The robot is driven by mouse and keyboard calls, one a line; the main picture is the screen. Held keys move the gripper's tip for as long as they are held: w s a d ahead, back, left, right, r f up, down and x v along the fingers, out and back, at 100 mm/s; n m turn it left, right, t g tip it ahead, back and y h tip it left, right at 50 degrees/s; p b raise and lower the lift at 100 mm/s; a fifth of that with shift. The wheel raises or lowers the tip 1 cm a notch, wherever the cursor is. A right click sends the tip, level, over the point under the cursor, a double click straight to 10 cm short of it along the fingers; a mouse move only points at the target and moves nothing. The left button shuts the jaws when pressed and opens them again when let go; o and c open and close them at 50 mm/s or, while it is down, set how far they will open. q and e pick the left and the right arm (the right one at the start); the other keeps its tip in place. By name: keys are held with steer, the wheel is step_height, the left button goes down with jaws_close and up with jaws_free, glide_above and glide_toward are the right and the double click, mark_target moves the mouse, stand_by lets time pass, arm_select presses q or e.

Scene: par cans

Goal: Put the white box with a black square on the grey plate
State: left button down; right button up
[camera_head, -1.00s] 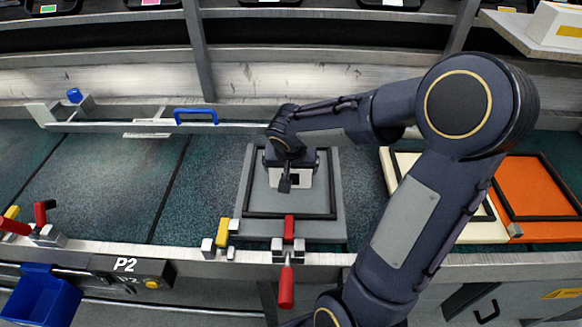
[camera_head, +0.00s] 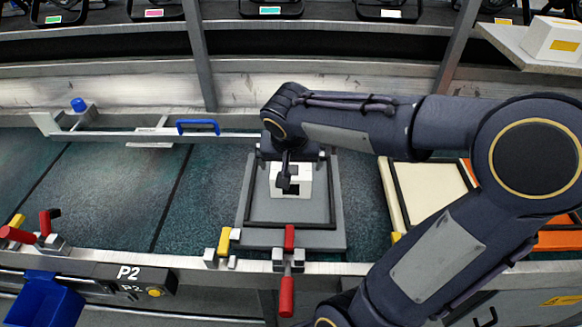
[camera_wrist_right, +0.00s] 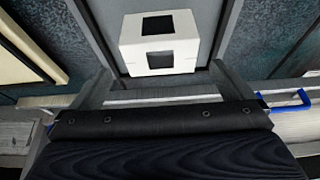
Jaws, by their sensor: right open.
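The white box (camera_head: 304,182) with black squares on its faces sits on the grey plate (camera_head: 290,211), inside the plate's black frame, towards its far side. In the right wrist view the box (camera_wrist_right: 158,43) stands upright on the plate (camera_wrist_right: 97,8), with two black squares showing. My right gripper (camera_head: 287,165) is over the far part of the plate and partly hides the box in the head view. In the wrist view its fingers (camera_wrist_right: 168,88) are spread wide and empty, with the box beyond them and apart. My left gripper is out of view.
A cream plate (camera_head: 392,196) and an orange plate (camera_head: 560,240) lie to the right, partly behind my arm. Red and yellow clamps (camera_head: 290,238) line the front edge. A rail with a blue handle (camera_head: 198,124) runs along the back left. The left table area is clear.

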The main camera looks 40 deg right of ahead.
steer(key=s+a+n+y, duration=0.2)
steer(key=s+a, duration=0.2)
steer(key=s, duration=0.1)
steer(key=s+a+n+t+y, duration=0.1)
steer(key=s+a+n+y, duration=0.1)
steer(key=s, duration=0.3)
steer(key=s+a+n+t+y, duration=0.1)
steer(key=s+a+n+y, duration=0.1)
steer(key=s+a, duration=0.3)
steer(key=shift+a+f+y, duration=0.3)
steer(key=shift+a+f, duration=0.05)
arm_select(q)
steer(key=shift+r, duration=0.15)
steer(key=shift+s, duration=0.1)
